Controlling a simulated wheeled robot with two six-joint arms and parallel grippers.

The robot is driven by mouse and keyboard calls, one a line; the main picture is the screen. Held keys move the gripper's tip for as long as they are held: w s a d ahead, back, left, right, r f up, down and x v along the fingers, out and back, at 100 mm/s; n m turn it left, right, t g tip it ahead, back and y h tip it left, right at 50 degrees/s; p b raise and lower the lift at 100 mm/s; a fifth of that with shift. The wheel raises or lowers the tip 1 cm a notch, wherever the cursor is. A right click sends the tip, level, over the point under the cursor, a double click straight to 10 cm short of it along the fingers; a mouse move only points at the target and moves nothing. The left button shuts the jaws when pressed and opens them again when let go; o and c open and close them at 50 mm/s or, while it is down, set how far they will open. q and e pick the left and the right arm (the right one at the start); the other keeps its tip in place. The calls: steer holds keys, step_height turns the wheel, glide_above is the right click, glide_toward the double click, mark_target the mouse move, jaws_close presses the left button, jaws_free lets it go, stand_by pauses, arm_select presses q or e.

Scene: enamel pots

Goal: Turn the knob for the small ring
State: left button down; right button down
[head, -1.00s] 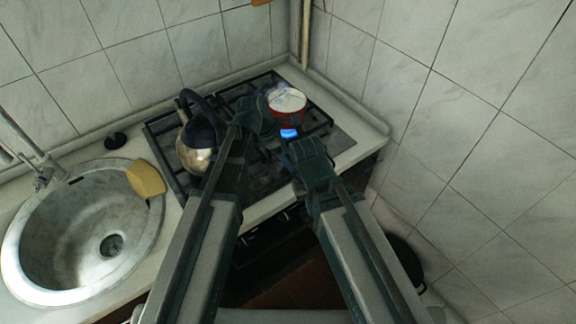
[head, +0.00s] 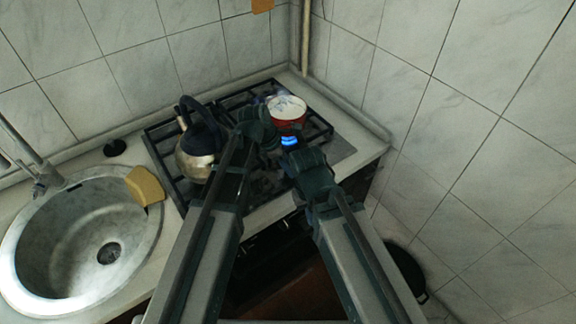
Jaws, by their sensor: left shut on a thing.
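The gas hob (head: 342,150) fills the middle of the head view, with black grates on top. The row of knobs on its front is dark and mostly hidden by my arms. The small ring is covered by my arms and cannot be made out.
A steel kettle (head: 195,160) with a dark handle stands on the hob's left. A red pot (head: 287,120) with a pale inside stands at the back right. A round sink (head: 60,270) with a yellow sponge (head: 145,186) on its rim lies left. Tiled walls close off the back and right.

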arm_select(q)
steer(key=m, duration=0.1)
steer(key=m+g, duration=0.1)
steer(key=m, duration=0.1)
steer(key=m+g, duration=0.1)
steer(key=m, duration=0.1)
steer(key=shift+w, duration=0.25)
steer(key=shift+m+g+y, duration=0.4)
steer(key=shift+m+g, duration=0.3)
steer(key=shift+m, duration=1.5)
steer(key=shift+c, duration=2.2)
jaws_free()
